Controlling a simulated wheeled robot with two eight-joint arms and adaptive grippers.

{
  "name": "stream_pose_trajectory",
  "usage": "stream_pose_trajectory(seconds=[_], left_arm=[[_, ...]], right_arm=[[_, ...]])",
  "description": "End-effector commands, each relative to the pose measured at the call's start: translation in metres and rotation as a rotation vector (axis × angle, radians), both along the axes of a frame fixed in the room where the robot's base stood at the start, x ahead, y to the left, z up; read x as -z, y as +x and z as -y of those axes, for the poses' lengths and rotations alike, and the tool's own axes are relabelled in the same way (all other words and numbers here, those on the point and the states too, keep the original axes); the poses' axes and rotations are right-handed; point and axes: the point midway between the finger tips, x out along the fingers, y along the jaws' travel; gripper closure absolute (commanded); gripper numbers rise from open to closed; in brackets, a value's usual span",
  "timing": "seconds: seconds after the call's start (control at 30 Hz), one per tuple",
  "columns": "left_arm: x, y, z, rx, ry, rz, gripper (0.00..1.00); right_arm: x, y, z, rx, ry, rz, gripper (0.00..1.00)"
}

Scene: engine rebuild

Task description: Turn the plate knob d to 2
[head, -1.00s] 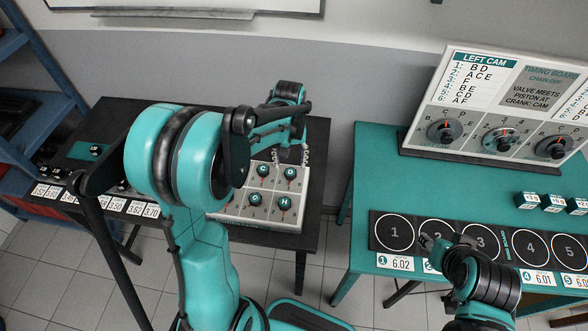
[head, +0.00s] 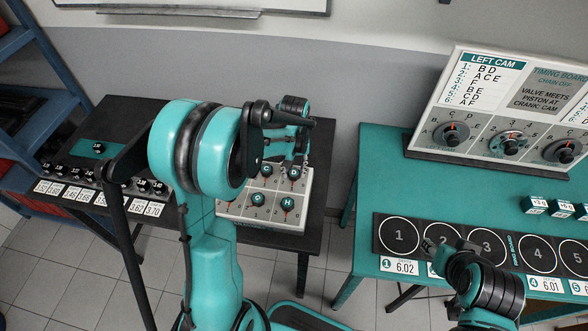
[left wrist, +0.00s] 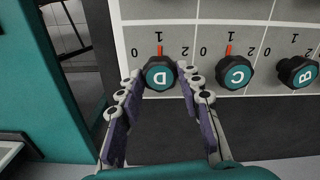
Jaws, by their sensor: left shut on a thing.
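Plate knob D (left wrist: 160,73) is a dark round knob with a teal cap on a pale plate (left wrist: 245,14). In the left wrist view its red mark points up at the 1. My left gripper (left wrist: 160,78) has its fingers on both sides of knob D and is shut on it. In the head view knob D (head: 294,172) sits at the plate's back right, just below my left gripper (head: 299,162). My right gripper (head: 428,243) is over the teal table by ring 2; whether it is open is unclear.
Knob C (left wrist: 235,73) is beside D, with knob B (left wrist: 298,73) beyond; C's mark also points at 1. Knob H (head: 288,203) stands in front of D. The timing board (head: 500,110) and ring board (head: 480,248) stand on the teal table (head: 372,170).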

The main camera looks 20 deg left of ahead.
Motion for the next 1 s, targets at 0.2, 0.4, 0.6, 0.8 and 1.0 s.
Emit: stream_pose_trajectory(seconds=[0.2, 0.4, 0.6, 0.8, 1.0], left_arm=[[0.000, 0.000, 0.000, 0.034, 0.000, 0.000, 0.94], [0.000, 0.000, 0.000, 0.138, 0.000, 0.000, 0.94], [0.001, 0.000, 0.000, 0.306, 0.000, 0.000, 0.94], [0.000, 0.000, 0.000, 0.497, 0.000, 0.000, 0.94], [0.000, 0.000, 0.001, 0.681, 0.000, 0.000, 0.94]], right_arm=[[0.001, 0.000, 0.000, 0.000, 0.000, 0.000, 0.60], [0.003, 0.000, 0.000, 0.000, 0.000, 0.000, 0.60], [0.006, 0.000, 0.000, 0.000, 0.000, 0.000, 0.60], [0.008, 0.000, 0.000, 0.000, 0.000, 0.000, 0.60], [0.011, 0.000, 0.000, 0.000, 0.000, 0.000, 0.60]])
